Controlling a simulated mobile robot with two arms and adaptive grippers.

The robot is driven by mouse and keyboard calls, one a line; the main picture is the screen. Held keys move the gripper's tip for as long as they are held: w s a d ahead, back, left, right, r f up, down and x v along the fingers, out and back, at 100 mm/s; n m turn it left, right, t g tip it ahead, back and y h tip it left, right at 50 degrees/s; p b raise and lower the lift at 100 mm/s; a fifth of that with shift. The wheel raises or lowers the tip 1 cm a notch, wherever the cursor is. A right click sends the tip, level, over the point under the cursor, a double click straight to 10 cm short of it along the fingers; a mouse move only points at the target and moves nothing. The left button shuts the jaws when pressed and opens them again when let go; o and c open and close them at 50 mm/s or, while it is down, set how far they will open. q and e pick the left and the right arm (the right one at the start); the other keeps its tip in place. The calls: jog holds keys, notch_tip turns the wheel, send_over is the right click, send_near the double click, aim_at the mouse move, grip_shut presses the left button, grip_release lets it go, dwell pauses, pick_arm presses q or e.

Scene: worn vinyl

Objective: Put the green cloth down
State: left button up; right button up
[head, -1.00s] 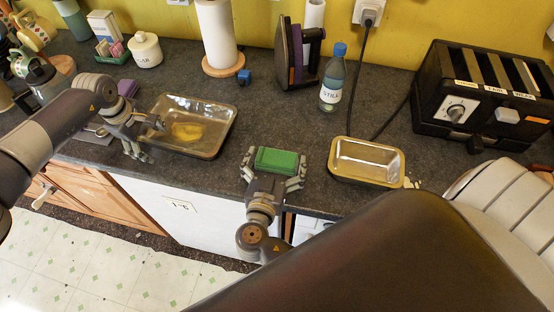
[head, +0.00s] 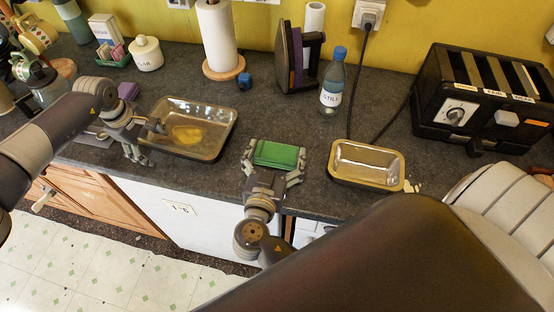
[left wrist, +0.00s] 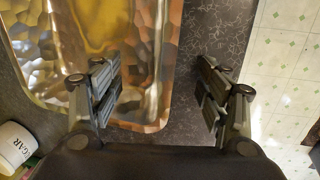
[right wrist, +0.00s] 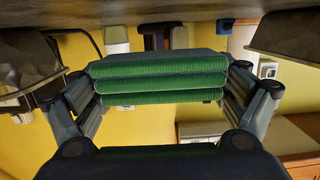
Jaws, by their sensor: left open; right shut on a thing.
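The green cloth (head: 279,154) is a folded block near the front edge of the counter, between two metal trays. My right gripper (head: 274,163) is shut on it, with a finger at each side. In the right wrist view the cloth (right wrist: 160,82) shows as several stacked green folds between the fingers. Whether its underside touches the counter is hard to tell. My left gripper (head: 140,140) is open and empty at the left end of the larger tray. In the left wrist view its fingers (left wrist: 160,85) are wide apart, one over the tray, one over the counter.
A smaller metal tin (head: 366,178) is right of the cloth. A bottle (head: 333,82), an iron (head: 297,55), a small blue block (head: 244,80) and a toaster (head: 485,105) stand behind. Bare counter lies behind the cloth.

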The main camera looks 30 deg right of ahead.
aim_at(277, 163)
notch_tip(277, 163, up, 6)
jog(key=shift+r, duration=0.2)
notch_tip(277, 163, down, 10)
jog(key=shift+r, duration=0.1)
dwell(0.5)
jog(key=shift+s+f, duration=0.1)
jog(key=shift+f, duration=0.1)
jog(key=o, duration=0.8)
jog(key=shift+c, duration=0.2)
jog(key=shift+r, duration=0.1)
jog(key=v, duration=1.2)
jog(key=shift+a, duration=0.15)
